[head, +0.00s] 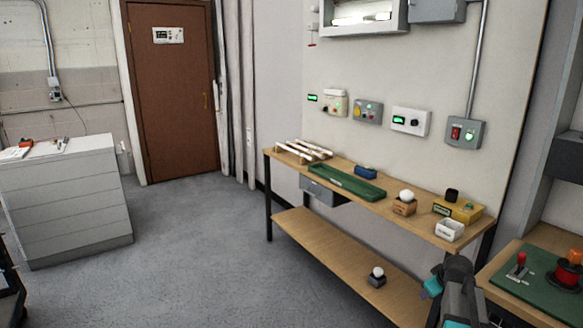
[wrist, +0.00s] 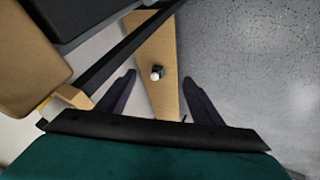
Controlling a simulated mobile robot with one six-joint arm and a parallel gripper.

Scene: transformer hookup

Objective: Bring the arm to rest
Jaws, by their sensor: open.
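My arm shows at the bottom right of the head view, near the right end of the wooden workbench (head: 330,168). In the wrist view my gripper (wrist: 158,80) is open, with its two dark fingers spread apart and nothing between them. Beyond the fingers, lower down, is the bench's wooden lower shelf (wrist: 150,40). A small dark block with a white knob (wrist: 157,73) sits on that shelf, well away from the fingers. It also shows on the shelf in the head view (head: 376,277). The fingertips are not clear in the head view.
The bench top holds a green tray (head: 343,183), a blue block (head: 366,172), a white box (head: 449,230) and a yellow box (head: 458,209). A second table with a green panel (head: 535,283) stands at the right. The grey floor (head: 200,260) at left centre is clear.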

